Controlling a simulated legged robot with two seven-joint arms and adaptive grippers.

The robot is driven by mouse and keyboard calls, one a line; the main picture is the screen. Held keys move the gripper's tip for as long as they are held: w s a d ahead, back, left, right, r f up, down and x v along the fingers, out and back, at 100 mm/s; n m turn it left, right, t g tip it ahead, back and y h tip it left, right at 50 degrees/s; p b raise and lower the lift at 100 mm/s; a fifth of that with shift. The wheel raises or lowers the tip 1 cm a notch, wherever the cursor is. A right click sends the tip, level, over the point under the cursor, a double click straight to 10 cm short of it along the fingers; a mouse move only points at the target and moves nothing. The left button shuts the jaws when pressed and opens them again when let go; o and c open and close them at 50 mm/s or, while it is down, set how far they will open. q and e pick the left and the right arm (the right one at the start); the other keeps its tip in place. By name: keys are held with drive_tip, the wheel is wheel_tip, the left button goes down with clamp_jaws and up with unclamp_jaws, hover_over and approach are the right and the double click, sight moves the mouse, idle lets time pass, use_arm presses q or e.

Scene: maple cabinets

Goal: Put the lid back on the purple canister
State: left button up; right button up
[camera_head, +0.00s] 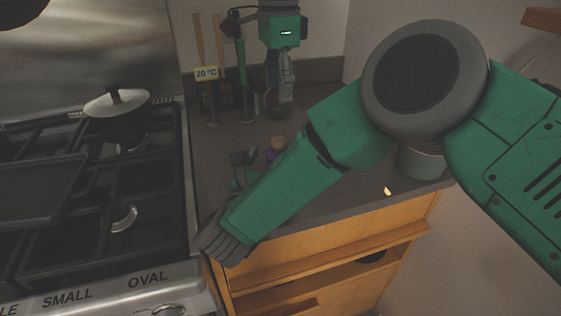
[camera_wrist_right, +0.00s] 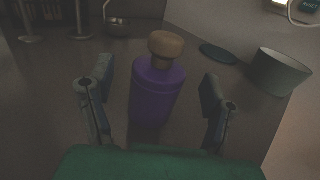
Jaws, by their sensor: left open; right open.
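The purple canister (camera_wrist_right: 155,92) stands upright on the counter in the right wrist view. A brown, rounded lid-like top (camera_wrist_right: 166,46) sits at its upper end; I cannot tell whether it is fully seated. My right gripper (camera_wrist_right: 157,80) is open, one finger on each side of the canister, with gaps visible. In the head view the canister's top (camera_head: 276,146) shows small beyond my right forearm, which hides its lower part, and my right gripper (camera_head: 245,168) is partly hidden.
A grey pot (camera_wrist_right: 281,72) stands at the right of the counter, with a flat dark disc (camera_wrist_right: 218,53) beside it. The stove (camera_head: 95,200) with a lidded pan (camera_head: 117,120) lies left. A drawer front (camera_head: 320,265) is below.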

drive_tip(key=v, duration=0.6)
drive_tip(key=shift+s, duration=0.1)
